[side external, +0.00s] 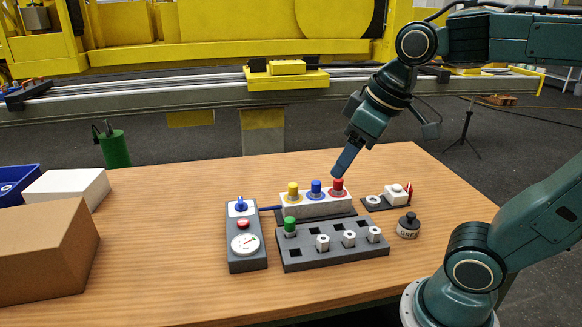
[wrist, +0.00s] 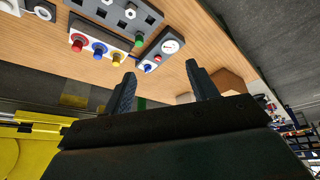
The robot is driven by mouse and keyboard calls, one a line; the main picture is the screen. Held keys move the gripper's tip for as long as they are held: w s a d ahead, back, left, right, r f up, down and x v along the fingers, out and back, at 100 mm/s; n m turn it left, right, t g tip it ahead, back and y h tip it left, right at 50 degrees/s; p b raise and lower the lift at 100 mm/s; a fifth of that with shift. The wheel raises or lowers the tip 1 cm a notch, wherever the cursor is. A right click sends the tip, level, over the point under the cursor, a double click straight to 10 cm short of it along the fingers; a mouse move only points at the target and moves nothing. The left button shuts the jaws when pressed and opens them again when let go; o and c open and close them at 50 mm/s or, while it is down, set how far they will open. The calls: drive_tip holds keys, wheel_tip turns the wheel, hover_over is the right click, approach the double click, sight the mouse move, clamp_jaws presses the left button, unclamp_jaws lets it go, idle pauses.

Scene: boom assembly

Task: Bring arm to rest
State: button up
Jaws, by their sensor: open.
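My gripper (wrist: 160,88) is open and empty, with its two fingers apart in the wrist view. In the side external view my gripper (side external: 345,162) hangs over the back of the wooden table, close to the red knob (side external: 338,187) in that picture; I cannot tell whether it touches it. The red knob stands with a blue knob (side external: 315,187) and a yellow knob (side external: 293,190) on a white block (side external: 318,207). These knobs also show at the upper left of the wrist view, apart from the fingers.
A grey rack (side external: 330,257) holds a green-capped piece (side external: 290,226) and several silver nuts. A gauge box (side external: 244,245) stands left, a black weight (side external: 408,226) right. Cardboard (side external: 45,250) and white boxes (side external: 68,187) fill the table's left. The front right tabletop is mostly clear.

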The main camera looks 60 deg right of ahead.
drive_tip(key=s+f+m, duration=0.1)
drive_tip(key=s+f, duration=0.2)
drive_tip(key=s, duration=0.2)
drive_tip(key=shift+a+t, duration=0.25)
drive_tip(key=shift+t, duration=0.15)
drive_tip(key=shift+c, duration=0.5)
